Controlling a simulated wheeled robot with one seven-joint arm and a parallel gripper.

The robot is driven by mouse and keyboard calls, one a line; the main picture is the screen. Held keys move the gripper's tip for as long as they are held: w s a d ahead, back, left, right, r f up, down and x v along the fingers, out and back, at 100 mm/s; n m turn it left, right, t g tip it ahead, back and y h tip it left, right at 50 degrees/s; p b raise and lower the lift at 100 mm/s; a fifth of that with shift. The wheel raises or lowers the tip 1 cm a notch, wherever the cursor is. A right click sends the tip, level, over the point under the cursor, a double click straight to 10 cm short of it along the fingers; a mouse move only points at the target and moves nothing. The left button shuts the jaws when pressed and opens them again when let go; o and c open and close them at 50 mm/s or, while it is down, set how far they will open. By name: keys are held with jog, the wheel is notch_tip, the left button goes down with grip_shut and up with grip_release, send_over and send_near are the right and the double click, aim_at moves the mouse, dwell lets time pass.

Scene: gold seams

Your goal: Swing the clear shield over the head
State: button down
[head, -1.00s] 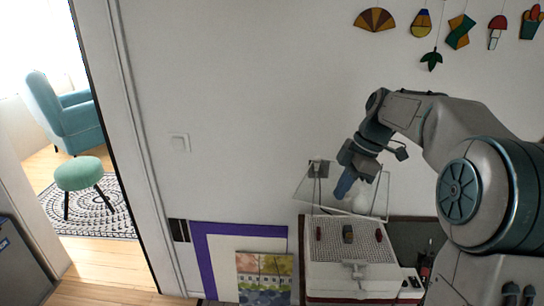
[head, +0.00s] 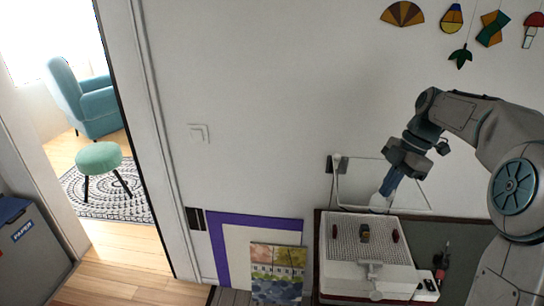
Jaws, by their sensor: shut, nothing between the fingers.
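A white grinder (head: 345,258) with a gridded top stands on the bench at the lower right of the head view. The clear shield (head: 408,181) is a thin transparent pane with a pale edge. It stands up behind the gridded top, near the wall, and does not lie over it. My gripper (head: 383,200) is shut and empty, pointing down in front of the pane, near its lower edge. I cannot tell whether the fingertips touch the pane.
Small dark red and olive pieces (head: 365,233) sit on the grid. A dark mat (head: 458,240) with tools lies to the right. A purple-edged board (head: 218,250) and a painted panel (head: 277,272) stand at the left. The wall is close behind; glass ornaments (head: 403,13) hang high up.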

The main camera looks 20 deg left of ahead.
jog(key=s+a+r, duration=0.1)
jog(key=s+a, duration=0.1)
jog(key=a, duration=0.1)
jog(key=shift+r+b, duration=0.3)
jog(key=shift+r, duration=0.1)
jog(key=v, duration=0.9)
jog(key=s+d+f+m+t+h, duration=0.1)
jog(key=s+f+m+t, duration=0.1)
jog(key=s+f+m, duration=0.3)
jog(key=s+d+f+m+t+h, duration=0.1)
jog(key=s+f+m, duration=0.4)
jog(key=s+m, duration=0.6)
jog(key=s+d+f+m+t+h, duration=0.1)
jog(key=s+f+m, duration=0.4)
jog(key=s, duration=0.6)
jog(key=m+t, duration=0.1)
jog(key=m, duration=0.1)
jog(key=shift+d+m+t, duration=0.2)
jog(key=shift+m+t, duration=0.1)
jog(key=shift+m, duration=0.1)
jog(key=shift+r, duration=0.1)
